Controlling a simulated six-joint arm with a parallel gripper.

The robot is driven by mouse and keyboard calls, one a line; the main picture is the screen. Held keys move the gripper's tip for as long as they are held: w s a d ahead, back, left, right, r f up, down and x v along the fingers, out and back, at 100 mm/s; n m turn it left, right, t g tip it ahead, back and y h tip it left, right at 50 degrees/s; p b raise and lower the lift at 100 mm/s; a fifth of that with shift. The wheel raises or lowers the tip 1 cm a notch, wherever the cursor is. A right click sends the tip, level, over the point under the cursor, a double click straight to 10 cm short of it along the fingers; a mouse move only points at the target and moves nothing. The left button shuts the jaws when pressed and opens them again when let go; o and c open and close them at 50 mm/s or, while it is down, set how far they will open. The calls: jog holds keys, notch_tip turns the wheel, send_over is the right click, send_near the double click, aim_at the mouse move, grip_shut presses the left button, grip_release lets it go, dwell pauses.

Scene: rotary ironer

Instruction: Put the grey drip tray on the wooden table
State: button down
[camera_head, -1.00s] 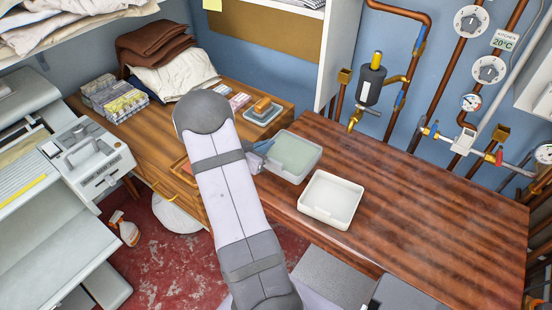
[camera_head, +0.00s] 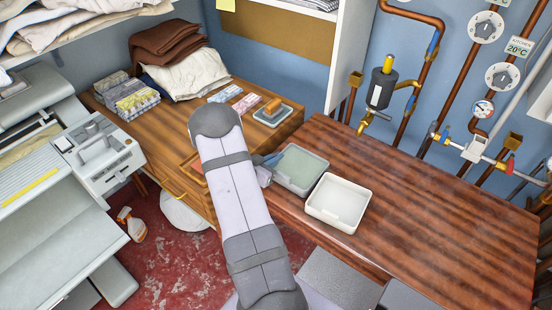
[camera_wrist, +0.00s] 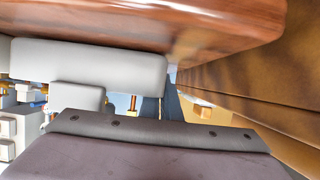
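The grey drip tray (camera_head: 301,167), shallow and slightly greenish, is at the left end of the reddish-brown wooden table (camera_head: 430,225). It looks level and close to the tabletop; whether it touches it is hard to tell. My gripper (camera_head: 270,162) is at the tray's left edge and appears shut on it, the fingertips partly hidden by my arm. In the wrist view, dark fingers (camera_wrist: 173,104) show beside a pale tray-like wall (camera_wrist: 90,65), below the table's rounded wooden edge (camera_wrist: 150,25).
A cream-white tray (camera_head: 338,203) sits just right of and in front of the grey tray, very close to it. A lighter wooden desk (camera_head: 180,135) adjoins at left, with a small dish (camera_head: 272,114) and boxes. The table's right side is clear.

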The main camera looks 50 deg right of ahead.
jog(key=shift+f, duration=0.2)
jog(key=c, duration=2)
grip_release()
jog(key=shift+r, duration=0.2)
jog(key=v, duration=1.2)
jog(key=shift+b, duration=0.4)
